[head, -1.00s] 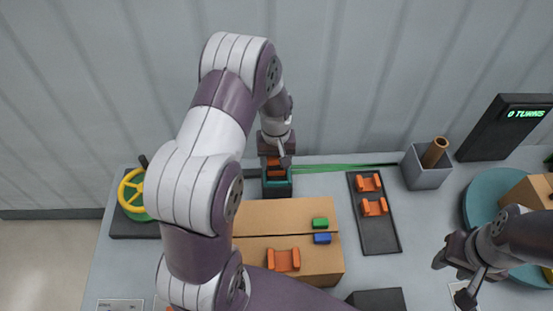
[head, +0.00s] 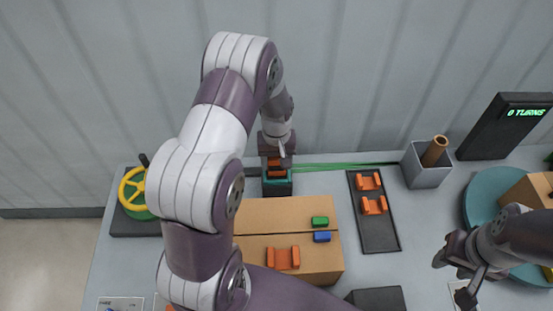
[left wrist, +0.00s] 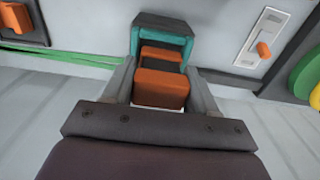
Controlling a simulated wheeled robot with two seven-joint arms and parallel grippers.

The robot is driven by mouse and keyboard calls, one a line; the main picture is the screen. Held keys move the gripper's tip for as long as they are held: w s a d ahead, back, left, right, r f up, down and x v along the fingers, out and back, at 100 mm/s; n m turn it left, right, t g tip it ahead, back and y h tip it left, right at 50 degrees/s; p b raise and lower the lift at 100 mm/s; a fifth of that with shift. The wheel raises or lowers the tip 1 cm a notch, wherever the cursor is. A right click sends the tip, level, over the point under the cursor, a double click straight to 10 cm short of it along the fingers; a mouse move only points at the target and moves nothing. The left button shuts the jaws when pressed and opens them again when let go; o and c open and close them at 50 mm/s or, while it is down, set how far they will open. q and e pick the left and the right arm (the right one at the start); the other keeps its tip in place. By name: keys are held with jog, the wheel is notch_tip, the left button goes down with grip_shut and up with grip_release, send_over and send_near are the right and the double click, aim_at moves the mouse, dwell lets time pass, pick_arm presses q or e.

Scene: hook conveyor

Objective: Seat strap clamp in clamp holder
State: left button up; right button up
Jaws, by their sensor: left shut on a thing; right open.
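The orange strap clamp (head: 275,162) is between the fingers of my left gripper (head: 277,158) at the back of the table. It also shows in the left wrist view (left wrist: 160,88), with one grey finger on each side. The teal clamp holder (head: 278,187) stands at the clamp, and its teal frame (left wrist: 162,24) surrounds the clamp's far part in the left wrist view. Orange shows inside the frame; I cannot tell how deep the clamp sits. My right gripper (head: 456,280) is open and empty at the right, far from the holder.
A cardboard box (head: 255,217) carries an orange clamp (head: 283,258), a green block (head: 320,222) and a blue block (head: 322,238). A dark tray (head: 379,236) holds two orange clamps. A green strap (head: 340,165) runs right from the holder. A yellow handwheel (head: 128,190) stands left.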

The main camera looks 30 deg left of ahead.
pick_arm(q)
jog(key=shift+f+b, duration=0.75)
jog(key=shift+f, duration=0.35)
dwell(0.3)
jog(key=o, duration=1.2)
jog(key=shift+r, duration=0.1)
notch_tip(320, 180, up, 13)
jog(key=b, duration=0.2)
jog(key=shift+f+b, duration=0.2)
jog(key=shift+b, duration=0.15)
